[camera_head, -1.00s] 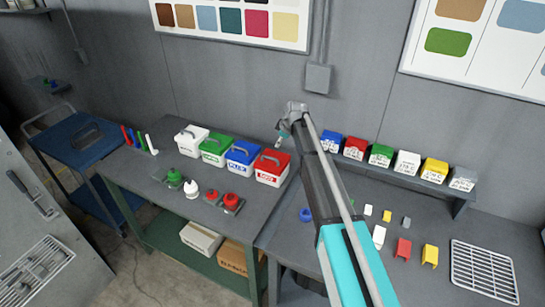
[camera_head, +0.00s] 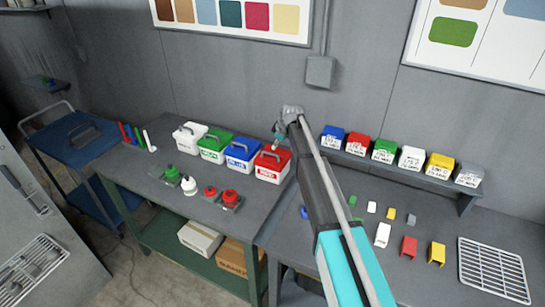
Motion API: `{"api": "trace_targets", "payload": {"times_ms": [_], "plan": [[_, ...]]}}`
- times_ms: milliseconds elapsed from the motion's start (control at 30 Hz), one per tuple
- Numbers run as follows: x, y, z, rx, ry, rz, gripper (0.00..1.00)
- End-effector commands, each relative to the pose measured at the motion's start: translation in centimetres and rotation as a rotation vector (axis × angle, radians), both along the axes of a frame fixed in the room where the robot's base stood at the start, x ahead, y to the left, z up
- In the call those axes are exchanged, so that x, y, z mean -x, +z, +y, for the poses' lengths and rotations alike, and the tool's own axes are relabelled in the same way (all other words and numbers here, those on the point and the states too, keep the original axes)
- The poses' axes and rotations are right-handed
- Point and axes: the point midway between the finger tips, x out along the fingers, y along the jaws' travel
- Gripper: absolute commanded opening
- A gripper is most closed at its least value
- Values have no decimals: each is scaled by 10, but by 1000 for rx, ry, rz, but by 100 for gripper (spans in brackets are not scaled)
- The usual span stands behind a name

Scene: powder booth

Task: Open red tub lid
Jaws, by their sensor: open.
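The red tub (camera_head: 271,169) stands at the right end of a row of tubs on the grey bench. Its red lid (camera_head: 273,155) with a grey handle is on top and looks shut. My gripper (camera_head: 277,138) is open at the far end of my arm, just above and behind the red tub's lid. Its fingers are small in view, and I cannot tell whether they touch the lid or handle.
White (camera_head: 189,135), green (camera_head: 214,147) and blue (camera_head: 242,154) tubs stand left of the red one. Red knobs (camera_head: 230,197) and a green knob (camera_head: 171,173) sit in front. Small coloured bins (camera_head: 384,150) line a shelf at right, above loose coloured parts and a white rack (camera_head: 493,270).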

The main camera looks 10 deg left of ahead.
Motion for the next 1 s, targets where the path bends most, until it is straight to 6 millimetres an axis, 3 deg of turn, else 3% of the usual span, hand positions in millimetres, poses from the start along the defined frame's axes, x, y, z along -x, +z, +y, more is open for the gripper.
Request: {"api": "trace_targets", "payload": {"times_ms": [600, 1000], "plan": [[-16, -51, 15, 0, -2, 0, 54], [-23, -70, 21, 0, -1, -1, 54]]}}
